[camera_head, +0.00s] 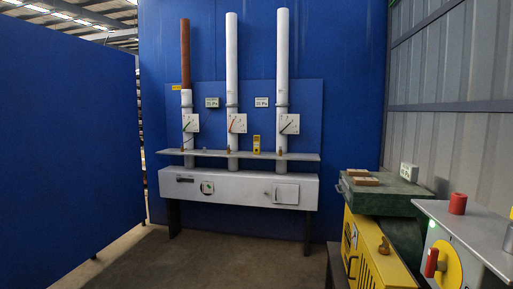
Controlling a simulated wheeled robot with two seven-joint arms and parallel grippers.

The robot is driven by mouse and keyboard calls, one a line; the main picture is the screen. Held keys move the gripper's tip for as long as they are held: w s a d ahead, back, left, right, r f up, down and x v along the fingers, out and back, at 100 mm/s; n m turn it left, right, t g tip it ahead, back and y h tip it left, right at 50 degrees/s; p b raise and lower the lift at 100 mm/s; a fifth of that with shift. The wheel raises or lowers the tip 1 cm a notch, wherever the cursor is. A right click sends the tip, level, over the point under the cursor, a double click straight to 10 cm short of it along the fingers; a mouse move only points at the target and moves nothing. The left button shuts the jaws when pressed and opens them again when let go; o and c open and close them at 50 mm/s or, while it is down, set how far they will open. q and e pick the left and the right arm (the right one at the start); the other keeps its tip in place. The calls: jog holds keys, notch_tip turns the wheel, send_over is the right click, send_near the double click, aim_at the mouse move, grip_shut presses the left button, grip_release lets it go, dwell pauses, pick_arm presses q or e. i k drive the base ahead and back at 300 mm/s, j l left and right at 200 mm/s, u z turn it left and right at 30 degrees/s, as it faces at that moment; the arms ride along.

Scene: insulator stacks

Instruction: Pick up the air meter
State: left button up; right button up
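A small upright yellow device with dark markings (256,145) stands on the narrow grey shelf (300,156) in front of the blue back panel, between the middle and right vertical pipes. It looks like the air meter, though its face is too small to read. It stands clear of the pipes on both sides. Neither of my grippers shows in the head view.
Three vertical pipes (232,60) with square white gauges rise behind the shelf. A white cabinet (240,188) is below it. A yellow machine (372,258), a green case (385,194) and a grey console (470,225) crowd the right. The floor (215,262) ahead is clear.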

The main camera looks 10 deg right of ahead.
aim_at(256, 138)
jog(key=i+l, duration=0.25)
jog(key=i, duration=0.5)
jog(key=i+l+z, duration=0.1)
jog(key=i+l, duration=0.2)
jog(key=i, duration=0.5)
jog(key=i+l, duration=0.2)
jog(key=i, duration=0.6)
jog(key=i+l+z, duration=0.15)
jog(key=i, duration=0.6)
jog(key=i+l, duration=0.15)
jog(key=i, duration=0.65)
